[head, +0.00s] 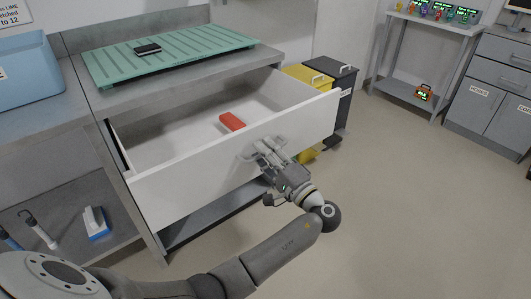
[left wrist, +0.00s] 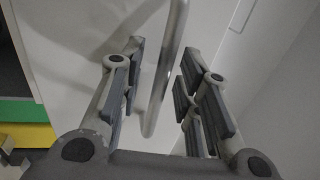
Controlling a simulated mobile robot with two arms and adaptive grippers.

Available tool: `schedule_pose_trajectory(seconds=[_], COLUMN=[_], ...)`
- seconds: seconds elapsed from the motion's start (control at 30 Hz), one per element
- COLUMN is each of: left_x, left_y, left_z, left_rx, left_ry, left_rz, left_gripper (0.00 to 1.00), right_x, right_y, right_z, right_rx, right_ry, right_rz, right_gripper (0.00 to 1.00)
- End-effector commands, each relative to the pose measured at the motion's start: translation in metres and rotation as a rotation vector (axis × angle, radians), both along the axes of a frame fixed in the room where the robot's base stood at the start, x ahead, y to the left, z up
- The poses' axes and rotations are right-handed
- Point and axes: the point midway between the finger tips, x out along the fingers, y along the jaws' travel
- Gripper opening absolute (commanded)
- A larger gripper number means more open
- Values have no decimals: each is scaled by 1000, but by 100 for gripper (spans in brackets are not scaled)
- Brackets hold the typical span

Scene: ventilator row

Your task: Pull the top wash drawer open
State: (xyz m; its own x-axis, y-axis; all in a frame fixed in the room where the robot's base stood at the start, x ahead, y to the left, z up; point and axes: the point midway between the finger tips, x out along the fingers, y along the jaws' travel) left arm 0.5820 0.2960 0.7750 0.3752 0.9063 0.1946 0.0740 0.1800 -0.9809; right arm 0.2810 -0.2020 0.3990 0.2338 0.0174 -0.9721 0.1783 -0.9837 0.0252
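The white top wash drawer (head: 190,184) is pulled well out from under the grey counter in the head view. Its pale bar handle (head: 247,155) is on the drawer front, partly hidden by my left gripper (head: 268,152). In the left wrist view the handle bar (left wrist: 172,52) runs between the spread fingers of my left gripper (left wrist: 162,85). The fingers are apart, with a gap to the bar on both sides. A red block (head: 232,122) lies inside the drawer. My right gripper is in neither view.
A green ribbed mat (head: 190,55) with a small black item (head: 147,49) lies on the counter (head: 110,96). A blue box (head: 22,72) stands at left. Yellow (head: 305,75) and dark (head: 345,80) bins stand behind the drawer's right end. The floor at right is clear.

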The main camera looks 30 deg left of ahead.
Motion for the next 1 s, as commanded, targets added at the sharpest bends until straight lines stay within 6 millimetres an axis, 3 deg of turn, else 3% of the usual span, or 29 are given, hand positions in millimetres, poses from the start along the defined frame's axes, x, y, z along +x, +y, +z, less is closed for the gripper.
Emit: schedule_pose_trajectory(seconds=[0.17,0.6,0.8,1.0], left_x=[-5,-37,-44,-45], left_y=[-12,-91,-107,-109], left_z=[-3,-20,-23,-24], left_rx=[-2,-2,-1,0], left_ry=[1,3,0,0], left_rz=[-1,-3,0,0], left_gripper=[31,31,31,31], right_x=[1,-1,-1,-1], right_y=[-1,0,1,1], right_z=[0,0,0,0], right_rx=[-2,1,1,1], right_ry=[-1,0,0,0], right_rz=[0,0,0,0], right_gripper=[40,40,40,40])
